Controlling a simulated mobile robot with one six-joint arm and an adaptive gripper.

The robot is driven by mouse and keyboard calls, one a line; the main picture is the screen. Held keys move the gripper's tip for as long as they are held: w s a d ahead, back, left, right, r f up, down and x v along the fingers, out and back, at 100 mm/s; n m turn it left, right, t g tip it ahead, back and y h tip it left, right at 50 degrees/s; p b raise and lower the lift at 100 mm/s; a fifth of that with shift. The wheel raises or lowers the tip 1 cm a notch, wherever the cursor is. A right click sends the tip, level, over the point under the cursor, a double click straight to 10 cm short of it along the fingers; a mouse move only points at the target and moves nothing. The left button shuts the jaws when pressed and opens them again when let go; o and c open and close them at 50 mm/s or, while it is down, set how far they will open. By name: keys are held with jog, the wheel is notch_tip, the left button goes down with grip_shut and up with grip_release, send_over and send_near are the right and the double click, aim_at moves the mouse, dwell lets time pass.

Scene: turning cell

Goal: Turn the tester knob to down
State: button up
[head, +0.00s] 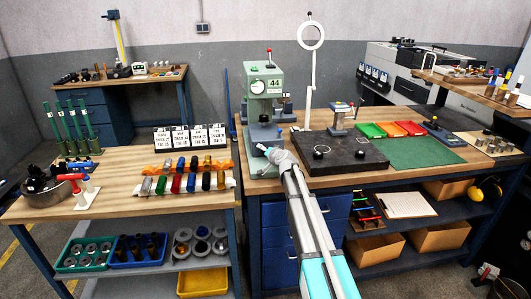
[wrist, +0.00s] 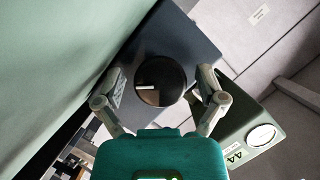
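The tester is a green bench machine (head: 264,95) marked 44, with a round white dial and a red-tipped lever on top. It stands on the workbench in the middle of the head view. In the wrist view its green head with the 44 label (wrist: 236,156) shows at the lower right. A round, dark, glossy knob-like part (wrist: 160,80) sits in front of a dark block there. My gripper (wrist: 161,84) has its fingers spread, one on each side of this part, with gaps visible. In the head view my gripper (head: 268,150) is low at the tester's front and hides the knob.
A dark slab (head: 340,155) with rings lies right of my arm. A white ring stand (head: 311,70) rises behind it. Green and red trays (head: 390,129) are further right. The left bench holds coloured cylinders (head: 190,183) and several number cards (head: 190,136).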

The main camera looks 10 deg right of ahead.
jog(key=c, duration=0.9)
jog(key=shift+o, duration=0.2)
